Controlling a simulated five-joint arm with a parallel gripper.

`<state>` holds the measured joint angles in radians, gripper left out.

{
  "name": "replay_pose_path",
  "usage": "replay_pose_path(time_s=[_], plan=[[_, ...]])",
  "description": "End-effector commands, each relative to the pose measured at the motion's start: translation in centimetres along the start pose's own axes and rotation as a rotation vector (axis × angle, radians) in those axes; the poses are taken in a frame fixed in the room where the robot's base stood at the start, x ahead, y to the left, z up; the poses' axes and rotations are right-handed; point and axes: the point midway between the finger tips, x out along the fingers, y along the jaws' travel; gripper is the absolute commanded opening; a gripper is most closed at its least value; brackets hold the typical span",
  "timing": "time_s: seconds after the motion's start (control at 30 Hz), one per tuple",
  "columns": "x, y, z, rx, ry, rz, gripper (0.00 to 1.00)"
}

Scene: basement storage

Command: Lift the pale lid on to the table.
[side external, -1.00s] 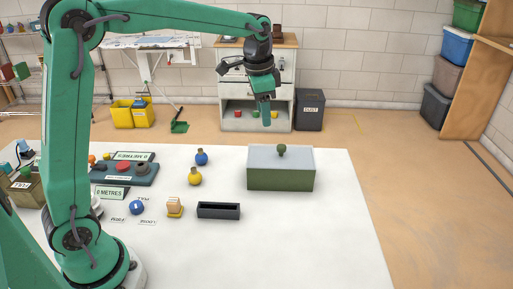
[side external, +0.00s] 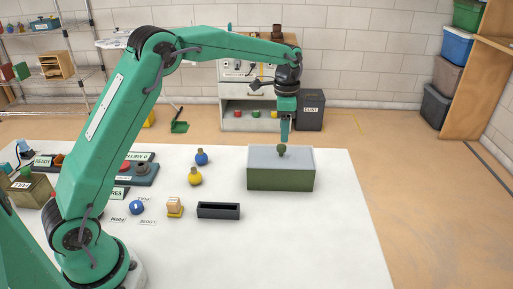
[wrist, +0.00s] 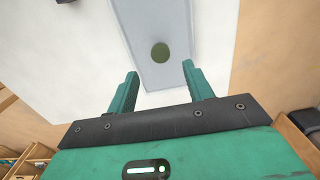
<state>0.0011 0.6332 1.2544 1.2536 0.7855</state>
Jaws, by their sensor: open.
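The pale lid (side external: 263,158) lies on top of a green box (side external: 280,180) on the white table. A dark green knob (side external: 281,150) stands on the lid. In the wrist view the pale lid (wrist: 185,25) lies ahead of the jaws, with its round knob (wrist: 160,52) between and beyond the fingertips. My gripper (side external: 284,141) points down just above the knob, near the lid's far side. In the wrist view my gripper (wrist: 160,80) has its two fingers spread, with nothing between them. I cannot tell from the side view whether a fingertip touches the knob.
A black open tray (side external: 218,211) lies left of the box. The white table (side external: 300,240) is bare in front of the box.

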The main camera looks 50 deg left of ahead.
Motion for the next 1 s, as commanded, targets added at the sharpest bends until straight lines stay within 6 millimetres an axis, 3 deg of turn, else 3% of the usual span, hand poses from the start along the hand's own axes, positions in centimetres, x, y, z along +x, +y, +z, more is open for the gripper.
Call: replay_pose_path(time_s=[0.2, 0.57, 1.0], plan=[[1.7, 0.0, 0.1, -0.001, -0.001, 0.001, 0.51], [2.7, 0.0, 0.2, -0.001, -0.001, 0.001, 0.51], [6.9, -0.2, 0.4, -0.001, -0.001, 0.001, 0.51]])
